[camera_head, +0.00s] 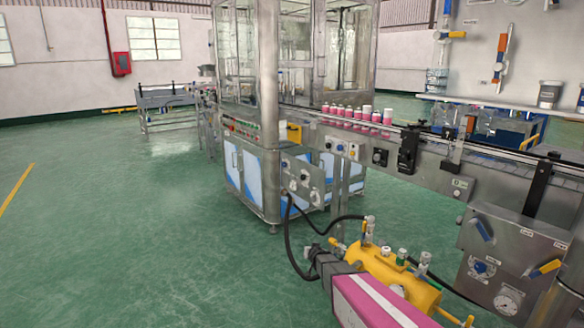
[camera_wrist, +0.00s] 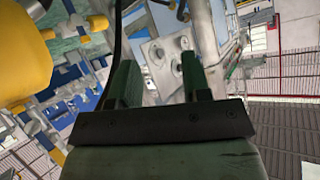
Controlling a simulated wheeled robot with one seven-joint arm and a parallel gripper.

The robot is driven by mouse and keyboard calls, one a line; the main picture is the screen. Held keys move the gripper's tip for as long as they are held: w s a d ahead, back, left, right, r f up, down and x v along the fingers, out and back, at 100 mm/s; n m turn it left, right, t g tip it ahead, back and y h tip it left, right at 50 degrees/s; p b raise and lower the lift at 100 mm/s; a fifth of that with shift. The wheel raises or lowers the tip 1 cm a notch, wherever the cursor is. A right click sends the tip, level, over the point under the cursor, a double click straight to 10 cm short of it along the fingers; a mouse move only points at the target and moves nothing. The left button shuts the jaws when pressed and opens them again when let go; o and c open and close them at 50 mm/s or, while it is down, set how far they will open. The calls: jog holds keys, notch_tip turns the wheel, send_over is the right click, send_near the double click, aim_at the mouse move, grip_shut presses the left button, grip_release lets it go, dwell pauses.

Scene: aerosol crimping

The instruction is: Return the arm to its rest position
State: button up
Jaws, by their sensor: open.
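My gripper (camera_wrist: 158,78) is open in the wrist view, with its two dark green fingers apart and nothing held between them. A grey metal plate with round fittings (camera_wrist: 160,52) shows beyond the fingers. In the head view my arm comes in from the bottom right, and its dark end (camera_head: 318,259) is low, beside the yellow tank. The fingers are too small to make out there.
The yellow tank (camera_head: 392,276) with valves stands close to my arm. A black hose (camera_head: 288,238) loops near my arm's end. The conveyor (camera_head: 432,165) carries several pink cans (camera_head: 364,114) beside the glass-walled machine (camera_head: 262,70). Green floor (camera_head: 130,240) is clear at left.

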jog(key=s+d+r+g, duration=0.3)
jog(key=s+r+g, duration=0.1)
jog(key=s, duration=0.7)
jog(key=s+d+r+g+h, duration=0.1)
jog(key=s+d+r+g, duration=0.2)
jog(key=s, duration=0.9)
jog(key=s+d+r+n+g, duration=0.1)
jog(key=s+d+r+g, duration=0.2)
jog(key=s, duration=0.8)
jog(key=shift+s+d+r+g+h, duration=0.15)
jog(key=shift+d+r+g+h, duration=0.15)
jog(key=shift+r+g, duration=0.6)
